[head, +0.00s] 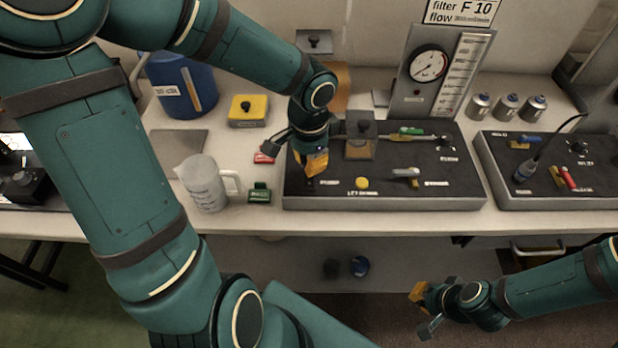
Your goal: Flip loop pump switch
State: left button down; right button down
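My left gripper (311,172) points down over the left end of the dark control panel (420,190) on the bench. Its orange fingers are close to the panel top, and the spot under them is mostly hidden. A small dark piece shows just below the fingertips, but I cannot tell if it is the loop pump switch or if they touch it. The panel labels are too small to read surely. My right gripper (415,296) hangs in front of the bench, below its top, away from the panel. I cannot tell either gripper's opening.
The panel carries a yellow button (362,183), a grey lever (405,173) and a green-handled valve (411,131). A measuring jug (204,184) and a green block (259,194) stand left of it. A second panel (540,200) is at right. A gauge board (436,80) stands behind.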

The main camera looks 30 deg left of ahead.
pick_arm(q)
jog(key=shift+f+b, duration=1.55)
jog(key=shift+f, duration=0.2)
dwell(1.2)
jog(key=shift+r, duration=0.1)
jog(key=shift+r+p, duration=3.05)
jog(key=shift+r, duration=0.45)
jog(key=shift+f, duration=0.1)
